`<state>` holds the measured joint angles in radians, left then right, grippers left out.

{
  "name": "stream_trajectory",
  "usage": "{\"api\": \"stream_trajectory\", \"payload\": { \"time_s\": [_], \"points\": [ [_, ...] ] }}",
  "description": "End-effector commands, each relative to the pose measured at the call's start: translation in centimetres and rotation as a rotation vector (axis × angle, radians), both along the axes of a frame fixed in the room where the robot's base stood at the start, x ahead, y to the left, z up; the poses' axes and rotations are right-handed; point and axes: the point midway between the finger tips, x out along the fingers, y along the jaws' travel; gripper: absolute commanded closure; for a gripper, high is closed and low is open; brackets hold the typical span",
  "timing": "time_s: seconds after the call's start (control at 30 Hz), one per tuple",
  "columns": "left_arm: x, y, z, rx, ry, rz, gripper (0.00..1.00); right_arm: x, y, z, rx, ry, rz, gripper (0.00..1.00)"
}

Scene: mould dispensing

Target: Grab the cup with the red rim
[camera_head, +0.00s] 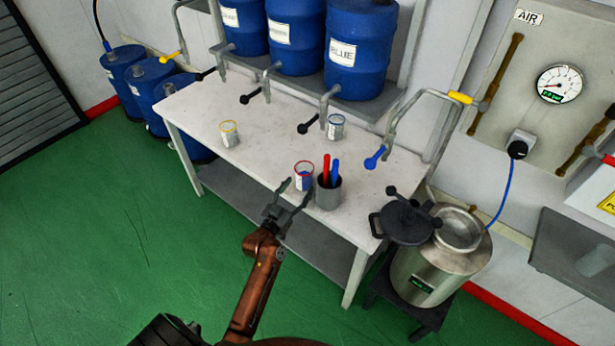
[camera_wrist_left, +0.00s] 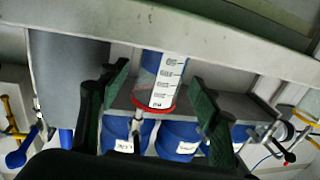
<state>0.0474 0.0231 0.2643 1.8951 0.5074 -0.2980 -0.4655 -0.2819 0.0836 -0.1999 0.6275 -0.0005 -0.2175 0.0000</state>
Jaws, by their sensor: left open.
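The cup with the red rim (camera_head: 304,176) stands upright near the front edge of the white table, with blue on its side. My left gripper (camera_head: 297,190) is open just in front of it, fingers pointing at it. In the left wrist view, which is upside down, the red-rimmed cup (camera_wrist_left: 158,80) shows between the two spread fingers (camera_wrist_left: 160,97), with measuring marks and blue on its wall. I see a gap on both sides, and no finger is seen closed on it. My right gripper is not in view.
A grey holder (camera_head: 328,195) with red and blue handled tools stands close right of the red-rimmed cup. A yellow-rimmed cup (camera_head: 230,134) and a blue-rimmed cup (camera_head: 335,127) stand farther back. Taps hang over the table's rear. A steel pot (camera_head: 432,273) stands right of the table.

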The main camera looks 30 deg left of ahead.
Motion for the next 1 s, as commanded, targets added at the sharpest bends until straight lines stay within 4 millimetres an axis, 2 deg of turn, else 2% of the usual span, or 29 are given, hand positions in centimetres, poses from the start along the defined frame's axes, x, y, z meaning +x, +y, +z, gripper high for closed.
{"api": "stream_trajectory", "payload": {
  "time_s": [0.13,0.4,0.57,0.77,1.0],
  "points": [
    [1.4,0.4,0.0,0.0,0.0,0.003,0.43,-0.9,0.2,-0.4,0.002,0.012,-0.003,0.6],
    [5.1,0.7,0.2,0.0,0.0,0.002,0.43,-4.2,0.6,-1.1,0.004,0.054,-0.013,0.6],
    [6.0,0.7,0.3,0.001,0.002,0.001,0.43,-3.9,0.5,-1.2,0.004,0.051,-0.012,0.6],
    [6.0,0.5,0.3,0.001,0.002,-0.001,0.43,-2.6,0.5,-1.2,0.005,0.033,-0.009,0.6],
    [6.0,0.6,0.3,0.001,0.002,-0.001,0.6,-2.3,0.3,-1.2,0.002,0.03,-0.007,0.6]
  ]
}}
